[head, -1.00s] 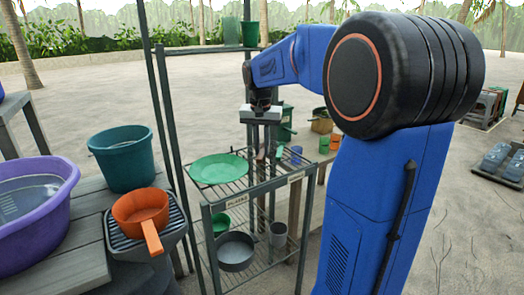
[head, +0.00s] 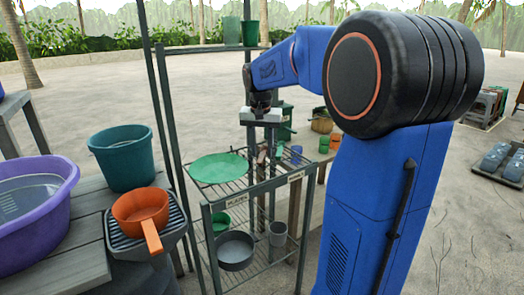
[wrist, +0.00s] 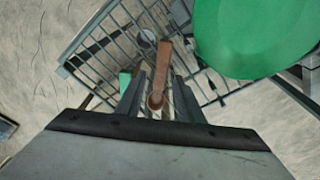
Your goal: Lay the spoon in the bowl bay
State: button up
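A brown spoon (wrist: 163,72) shows in the wrist view between my gripper's two dark fingers, its rounded end nearest the camera. My gripper (wrist: 158,85) is open, with a gap on each side of the spoon. In the head view my gripper (head: 261,142) points down over the metal rack (head: 250,188), and part of the spoon (head: 262,156) shows at the fingertips. Whether the spoon rests on the rack is unclear. The rack's labels are too small to read surely, so I cannot tell which bay is for bowls.
A green plate (head: 219,168) lies on the rack's top, left of my gripper. Below are a grey pan (head: 235,252), a green bowl (head: 221,222) and a grey cup (head: 277,235). An orange pan (head: 140,213), teal bucket (head: 122,160) and purple tub (head: 38,215) stand at left.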

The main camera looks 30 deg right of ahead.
aim_at(261, 157)
notch_tip(261, 157, up, 12)
jog(key=s+a, duration=0.1)
jog(key=shift+s+f, duration=0.15)
jog(key=shift+f, duration=0.05)
jog(key=s+a+f+n+t, duration=0.1)
jog(key=s+a+f+n, duration=0.2)
jog(key=s+f, duration=0.3)
jog(key=s+a+f+n+t, duration=0.1)
jog(key=s+a+f, duration=0.5)
jog(key=s, duration=0.7)
jog(key=s+a+f+n+t+y, duration=0.1)
jog(key=s+a+f+n, duration=0.3)
jog(key=s+f, duration=0.4)
jog(key=shift+s+a+n, duration=0.3)
jog(key=shift+s+a, duration=0.4)
jog(key=shift+s, duration=0.05)
jog(key=shift+r, duration=0.1)
